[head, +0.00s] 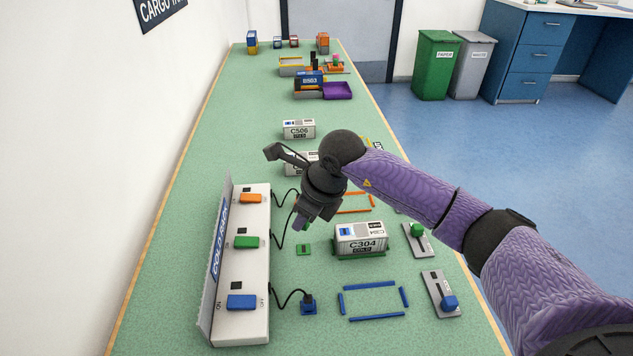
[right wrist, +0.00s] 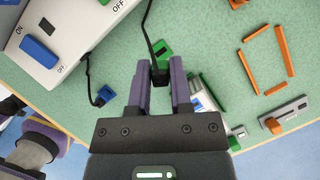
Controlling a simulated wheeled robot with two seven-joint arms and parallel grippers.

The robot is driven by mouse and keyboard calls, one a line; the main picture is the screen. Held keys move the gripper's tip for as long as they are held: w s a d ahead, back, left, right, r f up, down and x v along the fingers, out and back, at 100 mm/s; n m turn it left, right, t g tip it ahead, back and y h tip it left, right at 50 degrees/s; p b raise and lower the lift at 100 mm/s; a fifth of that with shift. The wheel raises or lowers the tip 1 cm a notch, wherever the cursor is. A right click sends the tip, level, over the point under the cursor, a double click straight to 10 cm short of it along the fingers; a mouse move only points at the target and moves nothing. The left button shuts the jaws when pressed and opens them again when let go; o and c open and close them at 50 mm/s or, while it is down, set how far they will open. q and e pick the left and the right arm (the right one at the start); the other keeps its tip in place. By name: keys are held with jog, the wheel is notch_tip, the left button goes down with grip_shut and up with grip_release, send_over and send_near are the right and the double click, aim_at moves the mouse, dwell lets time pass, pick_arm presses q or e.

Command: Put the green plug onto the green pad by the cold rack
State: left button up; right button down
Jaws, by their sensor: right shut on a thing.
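My right gripper (head: 301,222) is shut on the green plug, above the table beside the cold rack (head: 257,290). In the right wrist view the plug's dark body (right wrist: 160,76) sits between the fingers, with a black cable leading off it. The green pad (head: 304,249) lies flat on the table, just right of the rack. It shows as a small green square with a dark middle, apart from the gripper and below it. In the right wrist view the pad (right wrist: 162,47) appears just beyond the fingertips. My left gripper is not in view.
A white container C304 (head: 361,240) stands on green just right of the pad. A blue plug (head: 308,303) with its cable is nearer. Blue strips (head: 375,284) outline an empty spot. Lever boxes (head: 440,294) line the right edge. More containers (head: 298,129) stand farther back.

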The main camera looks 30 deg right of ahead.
aim_at(297, 246)
jog(key=shift+a+f, duration=0.15)
jog(key=shift+f, duration=0.1)
jog(key=shift+f+b, duration=0.3)
jog(key=shift+b, duration=0.1)
notch_tip(297, 246, down, 4)
jog(key=b, duration=0.3)
jog(key=shift+f, duration=0.15)
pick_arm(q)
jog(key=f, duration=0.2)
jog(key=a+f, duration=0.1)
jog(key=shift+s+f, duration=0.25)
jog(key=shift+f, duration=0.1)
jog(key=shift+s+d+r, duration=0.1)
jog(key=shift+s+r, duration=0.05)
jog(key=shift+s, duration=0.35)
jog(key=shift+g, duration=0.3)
pick_arm(e)
jog(key=shift+f, duration=0.1)
